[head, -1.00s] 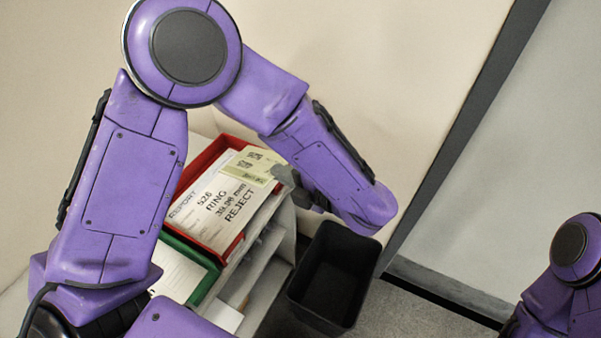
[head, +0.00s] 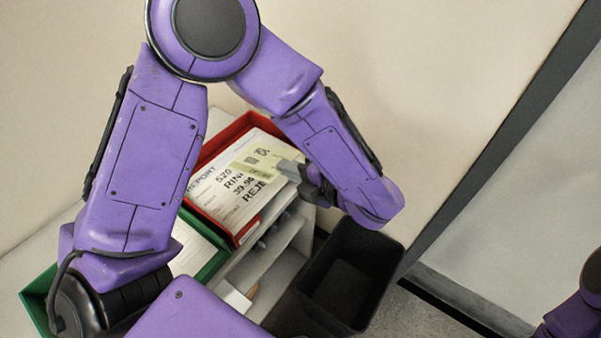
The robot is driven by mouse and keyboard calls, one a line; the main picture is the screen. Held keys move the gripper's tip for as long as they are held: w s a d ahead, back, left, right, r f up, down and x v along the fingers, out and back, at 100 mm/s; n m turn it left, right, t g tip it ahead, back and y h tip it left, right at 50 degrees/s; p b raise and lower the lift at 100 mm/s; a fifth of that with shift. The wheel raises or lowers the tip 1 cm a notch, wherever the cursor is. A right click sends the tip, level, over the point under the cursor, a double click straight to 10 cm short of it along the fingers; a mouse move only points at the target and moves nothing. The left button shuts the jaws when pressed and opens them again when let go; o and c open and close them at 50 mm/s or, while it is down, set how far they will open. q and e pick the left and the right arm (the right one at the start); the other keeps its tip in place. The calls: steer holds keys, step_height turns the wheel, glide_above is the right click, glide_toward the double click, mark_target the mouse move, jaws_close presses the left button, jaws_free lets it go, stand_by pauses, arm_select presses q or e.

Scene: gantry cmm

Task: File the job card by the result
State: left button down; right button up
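The pale yellow-green job card (head: 258,159) has dark printed codes on it. It lies over the right part of a white report sheet (head: 222,196) that reads RING and REJECT, its right-hand text partly covered. The sheet is in the red tray (head: 239,131). My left gripper (head: 301,174) is at the card's right end and appears shut on it; the fingertips are small and partly hidden by my arm. I cannot tell whether the card touches the sheet. A green tray (head: 212,266) with white paper stands left of the red one. My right gripper is out of view.
The trays stand on a pale shelf unit (head: 287,262) with open compartments below, one holding papers. A black bin (head: 352,284) stands on the floor right of the unit. A plain wall is behind, with a dark vertical strip (head: 500,140) to the right.

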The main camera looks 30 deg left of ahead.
arm_select(q)
steer(key=shift+w+a+f+b, duration=0.1)
steer(key=shift+a+f+b, duration=0.55)
steer(key=shift+f, duration=0.35)
steer(key=shift+a+f+b, duration=0.6)
steer(key=shift+a+f, duration=0.15)
steer(key=shift+f, duration=0.2)
steer(key=shift+w+a+f+b, duration=0.1)
steer(key=shift+a+f+b, duration=0.55)
steer(key=shift+f, duration=0.35)
steer(key=c, duration=1.4)
jaws_free()
steer(key=o, duration=0.6)
steer(key=b+v, duration=0.1)
steer(key=v, duration=0.9)
steer(key=shift+s+d+r, duration=0.1)
steer(key=shift+d, duration=0.1)
